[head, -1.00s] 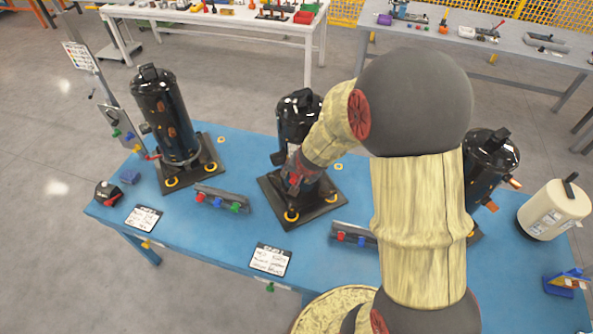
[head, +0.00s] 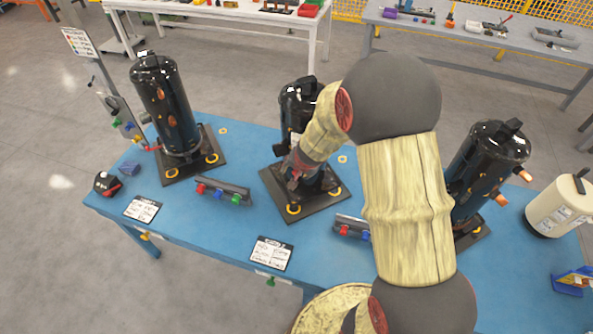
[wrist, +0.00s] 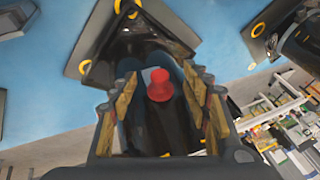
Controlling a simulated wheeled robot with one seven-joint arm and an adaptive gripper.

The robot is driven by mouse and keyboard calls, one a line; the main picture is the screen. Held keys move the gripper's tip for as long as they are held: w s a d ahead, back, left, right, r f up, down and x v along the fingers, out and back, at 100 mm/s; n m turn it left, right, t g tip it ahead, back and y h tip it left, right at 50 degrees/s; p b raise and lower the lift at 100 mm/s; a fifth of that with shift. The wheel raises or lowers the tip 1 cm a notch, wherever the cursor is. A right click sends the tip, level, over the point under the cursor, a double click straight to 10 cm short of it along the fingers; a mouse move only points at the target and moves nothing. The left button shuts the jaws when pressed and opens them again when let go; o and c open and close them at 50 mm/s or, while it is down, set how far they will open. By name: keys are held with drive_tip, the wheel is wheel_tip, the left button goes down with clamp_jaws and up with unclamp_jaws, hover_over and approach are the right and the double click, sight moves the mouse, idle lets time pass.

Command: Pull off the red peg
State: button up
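A red peg (wrist: 160,85) shows in the middle of the wrist view, in front of the dark body of the middle compressor (head: 299,105). My gripper (wrist: 164,77) is open, with one finger on each side of the peg and a visible gap on both sides. In the head view my gripper (head: 296,178) is at the front of the middle compressor, low above its black base plate (head: 292,208). My arm and gripper hide the peg there. Whether the peg sits in a fitting cannot be made out.
Racks with coloured pegs (head: 222,192) stand on the blue table (head: 205,230). A left compressor (head: 165,100) and a right compressor (head: 485,160) flank the middle one. A cream canister (head: 556,205) is at the far right. White cards (head: 271,253) lie along the front edge.

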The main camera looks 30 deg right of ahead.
drive_tip(key=shift+c, duration=1.1)
drive_tip(key=shift+f, duration=0.1)
drive_tip(key=c, duration=0.9)
drive_tip(key=o, duration=0.4)
drive_tip(key=c, duration=0.4)
drive_tip(key=shift+s+f, duration=0.15)
clamp_jaws()
